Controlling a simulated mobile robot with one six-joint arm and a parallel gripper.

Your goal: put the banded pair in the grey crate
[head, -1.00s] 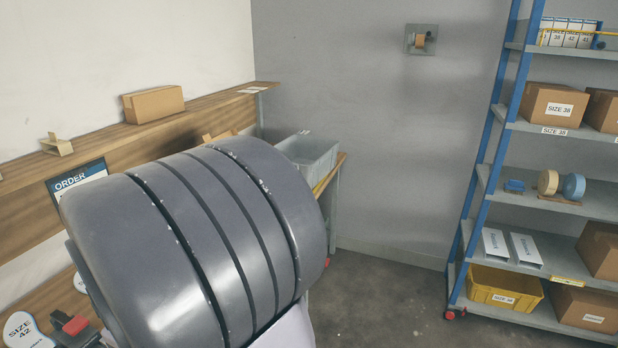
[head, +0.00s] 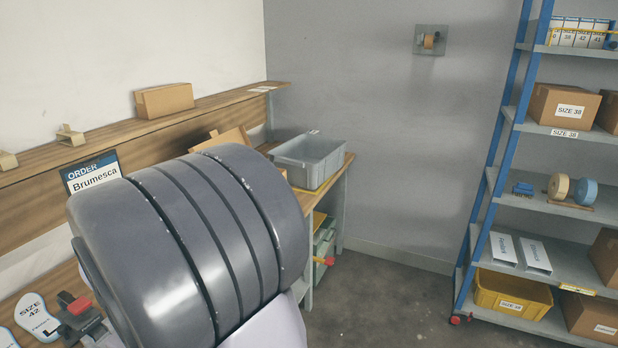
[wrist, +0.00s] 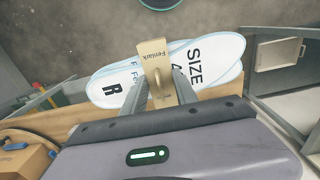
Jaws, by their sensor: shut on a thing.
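The banded pair (wrist: 110,88) is two overlapping white insoles with pale blue edges, printed SIZE and R. A tan Fenlark band (wrist: 153,60) wraps its middle. In the wrist view my gripper (wrist: 163,92) is shut on the pair, with one finger on each side near the band. The pair is held over the floor, by a wooden edge. The grey crate (head: 316,174) stands at the far right end of the bench in the head view. It looks empty, though its floor is only partly visible. My arm hides the gripper and pair in the head view.
An order sign (head: 93,173) reads Brumesca. A size 42 insole (head: 36,315) and a red-handled clamp (head: 77,305) are at lower left. An open cardboard box (head: 228,140) sits left of the crate. A blue-framed shelf rack (head: 490,190) stands right; floor between is clear.

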